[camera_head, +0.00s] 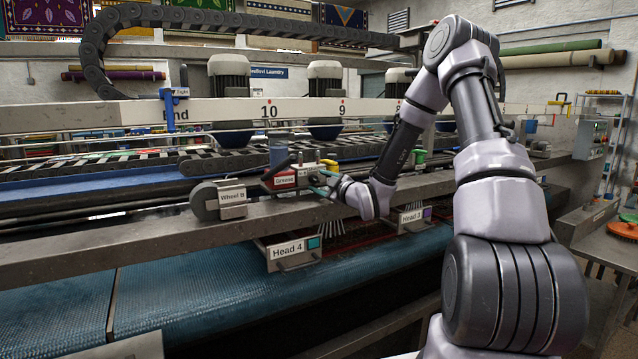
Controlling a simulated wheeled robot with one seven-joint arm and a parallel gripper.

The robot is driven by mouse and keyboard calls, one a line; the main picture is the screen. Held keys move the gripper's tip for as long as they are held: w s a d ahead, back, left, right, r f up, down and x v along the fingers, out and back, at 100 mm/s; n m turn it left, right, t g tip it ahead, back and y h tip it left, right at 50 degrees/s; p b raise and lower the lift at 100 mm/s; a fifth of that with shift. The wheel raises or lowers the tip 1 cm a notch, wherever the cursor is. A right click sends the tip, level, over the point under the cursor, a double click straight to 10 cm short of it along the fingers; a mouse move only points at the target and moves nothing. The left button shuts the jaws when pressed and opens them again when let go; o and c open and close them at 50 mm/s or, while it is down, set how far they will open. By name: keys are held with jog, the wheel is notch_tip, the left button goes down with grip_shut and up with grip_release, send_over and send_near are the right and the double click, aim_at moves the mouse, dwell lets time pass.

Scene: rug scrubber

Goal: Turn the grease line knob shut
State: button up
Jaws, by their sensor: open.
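The grease unit (284,179), with a red label reading "Grease" and a dark cylinder on top, sits on the grey metal beam at the middle of the view. Small metal fittings (309,170) stand at its right end. I cannot make out the knob for certain; it is small or hidden by my gripper. My gripper (321,187) is open at the right end of the grease unit, its tips close to the fittings. I cannot tell whether they touch.
The "Wheel R" block (233,198) with a grey wheel stands left of the grease unit. The Head 4 box (292,252) and Head 3 box (411,219) hang below the beam, above a blue belt (190,295). A white rail (220,112) runs behind.

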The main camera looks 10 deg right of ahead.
jog(key=shift+w+a, duration=0.15)
jog(key=shift+w, duration=0.2)
grip_shut()
jog(key=shift+m, duration=0.3)
jog(key=m, duration=0.5)
jog(key=shift+f+t, duration=0.15)
jog(key=shift+t, duration=0.25)
jog(key=m, duration=0.6)
jog(key=shift+m+t+h, duration=0.3)
jog(key=shift+f, duration=0.1)
